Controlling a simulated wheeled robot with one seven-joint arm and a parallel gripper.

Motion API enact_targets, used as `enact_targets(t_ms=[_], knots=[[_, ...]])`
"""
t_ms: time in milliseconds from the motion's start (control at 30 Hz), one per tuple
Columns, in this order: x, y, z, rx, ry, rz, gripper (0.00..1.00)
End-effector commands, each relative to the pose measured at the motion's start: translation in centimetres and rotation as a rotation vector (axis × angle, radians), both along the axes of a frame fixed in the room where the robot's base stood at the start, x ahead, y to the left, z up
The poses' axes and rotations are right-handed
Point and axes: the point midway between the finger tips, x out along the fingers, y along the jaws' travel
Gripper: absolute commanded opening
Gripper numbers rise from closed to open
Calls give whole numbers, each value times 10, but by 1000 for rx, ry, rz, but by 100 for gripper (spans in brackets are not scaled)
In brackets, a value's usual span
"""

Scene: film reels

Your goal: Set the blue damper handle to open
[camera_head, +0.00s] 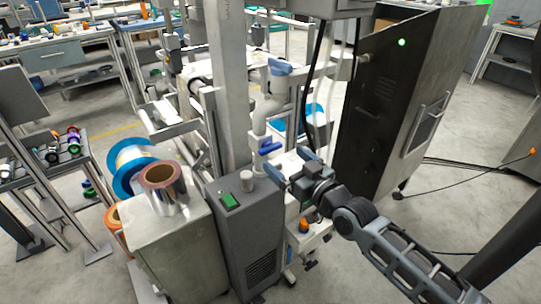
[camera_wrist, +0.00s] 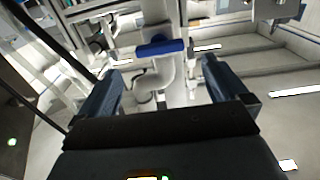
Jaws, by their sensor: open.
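A blue handle (camera_head: 269,147) sits on a pale vertical pipe (camera_head: 262,118) in the middle of the head view. A second blue handle (camera_head: 280,67) is higher up by the same pipework. The wrist view shows one blue handle (camera_wrist: 160,48) lying crosswise over a pale pipe, with a curved pipe (camera_wrist: 152,84) beside it. I cannot tell for certain which of the two it is. My gripper (camera_head: 288,163) is close to the lower handle, at its lower right. In the wrist view its dark fingers (camera_wrist: 163,80) are wide apart and empty, with the handle beyond them, apart from both.
A grey box with a green button (camera_head: 230,201) stands just left of my gripper. A metal cabinet holds a shiny film roll (camera_head: 163,185), with a blue reel (camera_head: 130,165) behind it. A tall black cabinet (camera_head: 385,100) with a green light stands to the right.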

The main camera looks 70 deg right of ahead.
Motion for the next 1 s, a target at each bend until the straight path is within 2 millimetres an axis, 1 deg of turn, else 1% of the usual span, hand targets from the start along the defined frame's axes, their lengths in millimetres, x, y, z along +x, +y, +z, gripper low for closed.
enact_targets(t_ms=[167,300,500,700,967,1000], knots=[[15,-10,1,0,-2,0,100],[34,-21,1,0,-2,1,100],[55,-35,1,-1,-1,2,100],[64,-42,0,0,0,1,100],[64,-42,0,0,0,0,100],[64,-42,0,0,0,0,96]])
